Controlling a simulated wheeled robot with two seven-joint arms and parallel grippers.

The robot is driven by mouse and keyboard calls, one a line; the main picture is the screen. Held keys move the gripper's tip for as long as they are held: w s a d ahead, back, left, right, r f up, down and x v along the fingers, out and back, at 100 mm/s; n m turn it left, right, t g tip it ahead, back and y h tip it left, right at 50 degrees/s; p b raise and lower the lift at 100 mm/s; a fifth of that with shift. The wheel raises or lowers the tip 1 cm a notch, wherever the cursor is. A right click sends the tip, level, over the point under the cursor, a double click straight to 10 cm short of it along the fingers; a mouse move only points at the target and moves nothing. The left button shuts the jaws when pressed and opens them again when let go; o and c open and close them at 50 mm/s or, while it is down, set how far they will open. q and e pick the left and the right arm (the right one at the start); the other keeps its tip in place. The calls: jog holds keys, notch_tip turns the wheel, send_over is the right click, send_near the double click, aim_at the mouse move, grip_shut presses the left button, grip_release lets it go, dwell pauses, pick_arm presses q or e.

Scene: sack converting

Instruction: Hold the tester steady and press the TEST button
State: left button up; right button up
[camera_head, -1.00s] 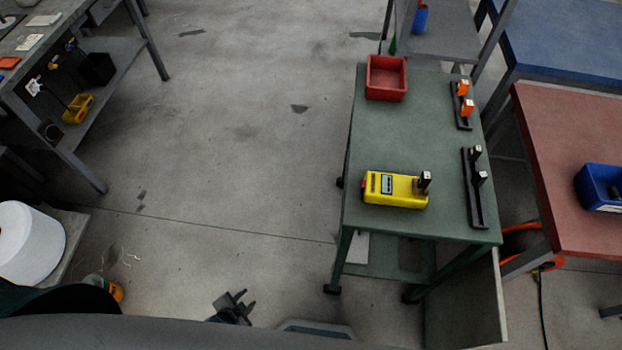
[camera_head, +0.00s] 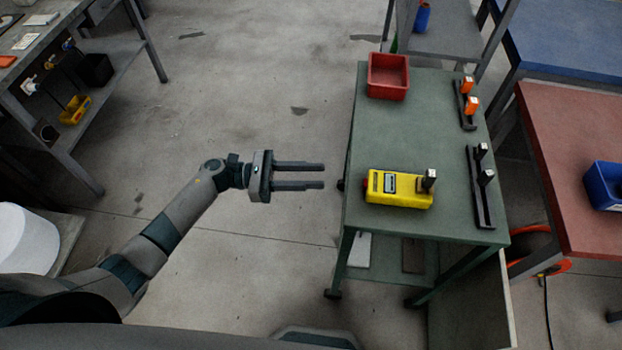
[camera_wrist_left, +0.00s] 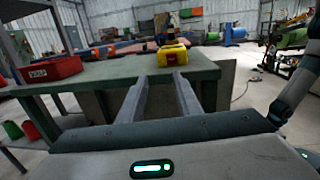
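The yellow tester (camera_head: 409,192) lies on the green table (camera_head: 420,128), near its front left part. It has a small grey display, a red bit at its left end and a dark post with a pale top at its right end. I cannot make out which part is the TEST button. The tester also shows beyond my fingers in the left wrist view (camera_wrist_left: 172,53). My left gripper (camera_head: 323,175) is open and empty, just left of the table and apart from the tester. Its two fingers point right toward the table. My right gripper is not in view.
A red bin (camera_head: 388,78) stands at the table's back left. Two dark racks, one with orange pieces (camera_head: 467,105) and one with dark posts (camera_head: 480,190), lie along the right side. The table's middle is clear. A red-topped table (camera_head: 575,150) stands to the right.

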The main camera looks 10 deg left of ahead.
pick_arm(q)
jog(key=m+g, duration=0.1)
jog(key=s+r+m+g, duration=0.1)
jog(key=m, duration=0.1)
jog(key=shift+s+d, duration=0.15)
jog(key=shift+s, duration=0.1)
